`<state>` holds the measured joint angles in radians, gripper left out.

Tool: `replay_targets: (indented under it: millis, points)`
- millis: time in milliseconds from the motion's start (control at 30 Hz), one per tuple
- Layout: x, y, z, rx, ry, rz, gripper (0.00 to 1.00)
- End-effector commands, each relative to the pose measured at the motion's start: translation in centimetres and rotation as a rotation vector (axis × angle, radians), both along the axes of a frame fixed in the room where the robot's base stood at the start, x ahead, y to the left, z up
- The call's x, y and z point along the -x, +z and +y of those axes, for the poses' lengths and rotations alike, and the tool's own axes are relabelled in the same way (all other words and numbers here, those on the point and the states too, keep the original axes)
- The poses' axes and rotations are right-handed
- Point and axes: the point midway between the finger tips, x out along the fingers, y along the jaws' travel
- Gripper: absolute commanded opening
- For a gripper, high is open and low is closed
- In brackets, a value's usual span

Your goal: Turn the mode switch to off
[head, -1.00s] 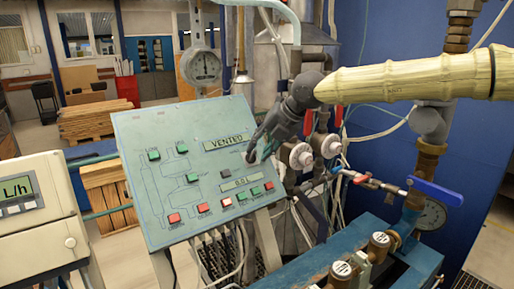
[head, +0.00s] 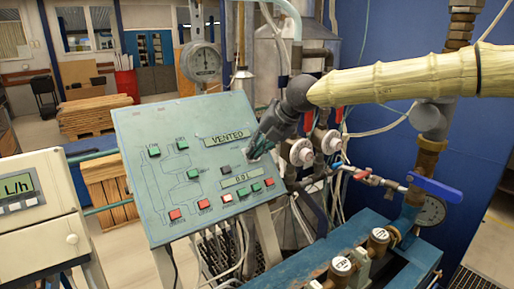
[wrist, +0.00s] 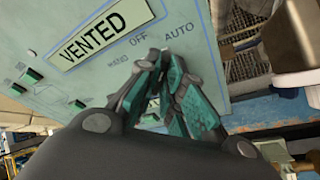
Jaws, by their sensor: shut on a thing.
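The sloped grey-green control panel (head: 150,200) stands in the middle of the head view. My gripper (head: 254,156) reaches it from the upper right, with its fingertips at the panel face right of the "VENTED" display (head: 226,138). In the wrist view my gripper (wrist: 160,56) has its fingers brought together just below the labels HAND, OFF and AUTO (wrist: 180,30). It is shut on the mode switch, which the fingers hide. I cannot tell which label the switch points to.
Green and red buttons (head: 175,214) dot the panel, and a lower display (head: 241,179) sits below the gripper. Pipes and valves with a blue handle (head: 434,190) crowd the right. A flow meter box (head: 35,215) stands at the left.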

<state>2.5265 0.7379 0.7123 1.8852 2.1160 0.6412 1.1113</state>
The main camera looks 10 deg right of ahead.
Motion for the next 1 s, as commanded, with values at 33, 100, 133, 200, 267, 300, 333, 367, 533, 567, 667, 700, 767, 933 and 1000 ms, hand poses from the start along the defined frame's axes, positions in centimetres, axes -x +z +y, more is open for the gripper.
replay_targets:
  millis: [33,100,133,200,267,300,333,367,533,567,667,700,767,933,1000]
  points:
    - [0.01,0.01,-0.02,0.003,0.003,0.0,0.0]
    - [0.01,0.07,0.01,0.012,0.011,-0.004,0.0]
    - [0.01,0.11,0.02,0.017,0.016,-0.007,0.0]
    - [0.0,0.21,0.06,0.034,0.033,-0.013,0.0]
    - [0.0,0.27,0.1,0.052,0.05,-0.02,0.0]
    - [-0.01,0.29,0.11,0.069,0.066,-0.027,0.0]
    - [-0.01,0.3,0.14,0.082,0.079,-0.031,0.0]
    - [0.0,0.32,0.16,0.095,0.092,-0.035,0.0]
    - [0.03,0.5,0.35,0.188,0.184,-0.075,0.0]
    - [0.03,0.5,0.37,0.208,0.201,-0.082,0.0]
    - [0.05,0.47,0.47,0.267,0.259,-0.105,0.0]
    - [0.07,0.49,0.51,0.291,0.282,-0.115,0.0]
    - [0.07,0.5,0.59,0.325,0.315,-0.13,0.0]
    - [0.07,0.45,0.7,0.411,0.398,-0.166,0.0]
    - [0.08,0.4,0.73,0.441,0.426,-0.178,0.0]
